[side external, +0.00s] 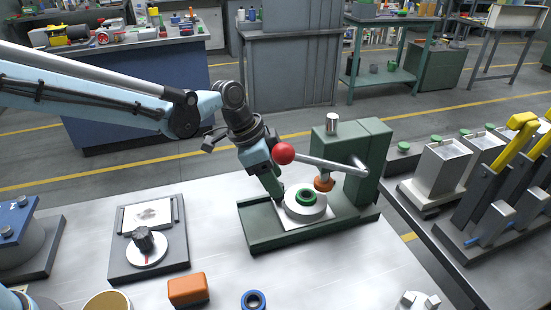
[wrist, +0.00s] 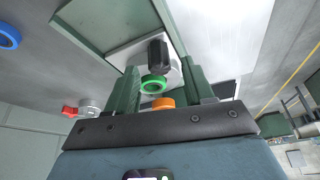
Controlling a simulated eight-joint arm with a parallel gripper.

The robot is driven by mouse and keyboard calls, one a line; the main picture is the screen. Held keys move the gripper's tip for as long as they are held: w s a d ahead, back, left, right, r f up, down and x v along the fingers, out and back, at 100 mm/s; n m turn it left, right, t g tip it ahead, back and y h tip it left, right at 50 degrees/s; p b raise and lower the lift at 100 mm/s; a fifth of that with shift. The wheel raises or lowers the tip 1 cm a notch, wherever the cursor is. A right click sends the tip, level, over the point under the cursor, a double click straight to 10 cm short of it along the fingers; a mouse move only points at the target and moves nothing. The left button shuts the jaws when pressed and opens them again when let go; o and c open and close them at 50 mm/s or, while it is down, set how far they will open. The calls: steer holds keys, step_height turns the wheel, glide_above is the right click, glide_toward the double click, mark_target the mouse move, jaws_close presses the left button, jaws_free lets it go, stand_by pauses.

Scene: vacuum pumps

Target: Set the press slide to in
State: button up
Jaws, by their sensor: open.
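The green press (side external: 345,150) stands on the table with its red-ball lever (side external: 283,153) sticking out toward the left. On its base lies a pale slide plate (side external: 290,224) bearing a white round holder (side external: 305,208) with a green ring (side external: 306,197). The orange press head (side external: 324,184) is behind and right of the ring. My gripper (side external: 274,190) is open and low at the plate's left end. In the wrist view, a black upright grip (wrist: 158,52) appears between my fingers (wrist: 163,85); contact cannot be told.
A dial unit (side external: 148,240) is left of the press. An orange block (side external: 188,289) and a blue ring (side external: 253,300) lie in front. Yellow-handled clamps (side external: 505,165) stand on the right bench. The table front of the press is mostly clear.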

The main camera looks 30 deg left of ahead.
steer(key=shift+x, duration=0.85)
jaws_close()
